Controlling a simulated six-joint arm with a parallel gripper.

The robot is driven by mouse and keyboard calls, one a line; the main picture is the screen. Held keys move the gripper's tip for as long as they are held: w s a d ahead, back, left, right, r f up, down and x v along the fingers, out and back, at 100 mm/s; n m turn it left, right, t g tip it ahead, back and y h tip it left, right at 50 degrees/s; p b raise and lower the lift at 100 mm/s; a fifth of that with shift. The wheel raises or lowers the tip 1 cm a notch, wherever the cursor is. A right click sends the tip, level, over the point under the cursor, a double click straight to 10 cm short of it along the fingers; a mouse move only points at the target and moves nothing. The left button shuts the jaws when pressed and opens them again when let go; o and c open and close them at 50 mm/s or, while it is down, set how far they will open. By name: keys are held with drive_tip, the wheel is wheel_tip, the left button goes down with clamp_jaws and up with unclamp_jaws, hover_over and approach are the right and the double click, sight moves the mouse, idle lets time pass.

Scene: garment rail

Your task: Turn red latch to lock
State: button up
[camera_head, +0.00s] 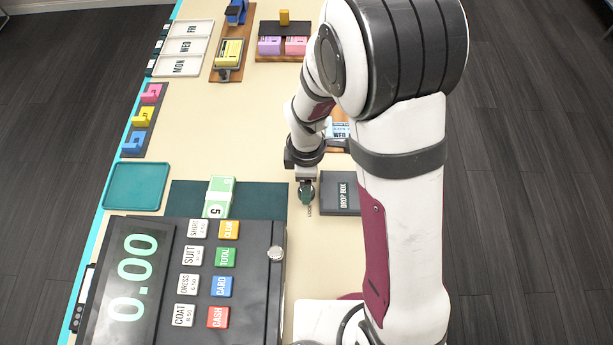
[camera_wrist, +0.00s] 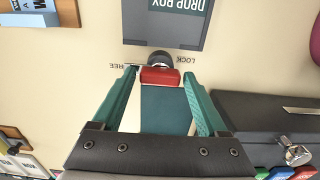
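The red latch (camera_wrist: 160,76) sits at the edge of the grey drop box (camera_wrist: 165,28), with a dark round pivot (camera_wrist: 160,58) at its top in the wrist view. The word FREE is printed to its left and LOCK to its right. My gripper (camera_wrist: 160,74) is open, its two green fingers on either side of the latch, with a small gap showing at each side. Whether the fingertips are at the latch's height I cannot tell. In the head view my gripper (camera_head: 306,196) points down beside the drop box (camera_head: 340,193) and hides the latch.
The cash register (camera_head: 200,285) stands close to the gripper, in front and left in the head view. A dark green mat (camera_head: 262,199) with a banknote stack (camera_head: 219,196) lies left of the gripper. A teal tray (camera_head: 136,187) is farther left.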

drive_tip(key=c, duration=1)
drive_tip(key=shift+m, duration=0.3)
drive_tip(key=m, duration=0.3)
drive_tip(key=shift+m, duration=0.3)
drive_tip(key=m, duration=0.4)
drive_tip(key=shift+m, duration=0.3)
drive_tip(key=m, duration=0.4)
drive_tip(key=shift+m, duration=2.5)
